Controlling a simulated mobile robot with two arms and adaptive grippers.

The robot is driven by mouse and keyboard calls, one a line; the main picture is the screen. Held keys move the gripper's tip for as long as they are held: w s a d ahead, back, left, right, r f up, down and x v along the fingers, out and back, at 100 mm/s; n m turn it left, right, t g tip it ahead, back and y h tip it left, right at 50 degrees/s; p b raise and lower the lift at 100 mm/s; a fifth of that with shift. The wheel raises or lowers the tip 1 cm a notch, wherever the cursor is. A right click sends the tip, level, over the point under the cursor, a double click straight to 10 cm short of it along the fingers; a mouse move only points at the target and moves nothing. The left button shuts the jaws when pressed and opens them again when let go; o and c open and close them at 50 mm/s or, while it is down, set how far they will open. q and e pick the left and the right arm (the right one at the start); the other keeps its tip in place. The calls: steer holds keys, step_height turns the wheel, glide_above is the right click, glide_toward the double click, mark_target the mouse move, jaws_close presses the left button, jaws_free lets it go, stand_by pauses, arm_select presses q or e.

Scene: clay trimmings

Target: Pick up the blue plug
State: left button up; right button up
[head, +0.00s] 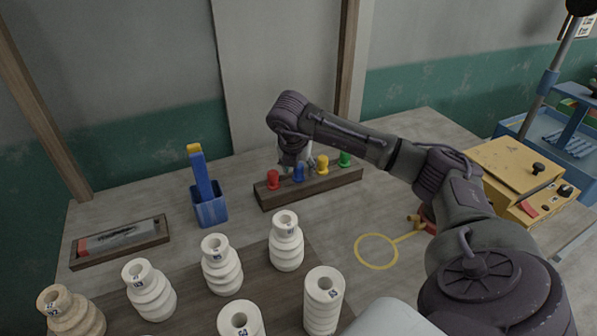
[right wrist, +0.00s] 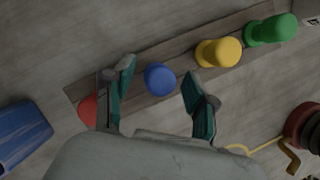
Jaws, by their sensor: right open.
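The blue plug (head: 299,174) stands in a wooden rack (head: 265,200), between a red plug (head: 273,180) and a yellow plug (head: 322,166). A green plug (head: 345,158) is at the rack's right end. My right gripper (head: 297,160) is over the rack. In the right wrist view its fingers (right wrist: 162,88) are open, with the blue plug (right wrist: 159,79) showing between them. The gripper appears empty. The red plug (right wrist: 88,110) is partly hidden by the left finger. My left gripper is not in view.
A blue holder (head: 210,208) with a tall blue and yellow tool stands left of the rack. Several white ridged pieces (head: 286,242) stand in front. A yellow ring (head: 376,251) lies at front right. A yellow box (head: 517,172) sits at far right.

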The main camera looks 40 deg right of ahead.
steer(key=shift+d+f, duration=0.15)
steer(key=shift+f, duration=0.2)
steer(key=shift+c, duration=0.4)
steer(key=c, duration=1)
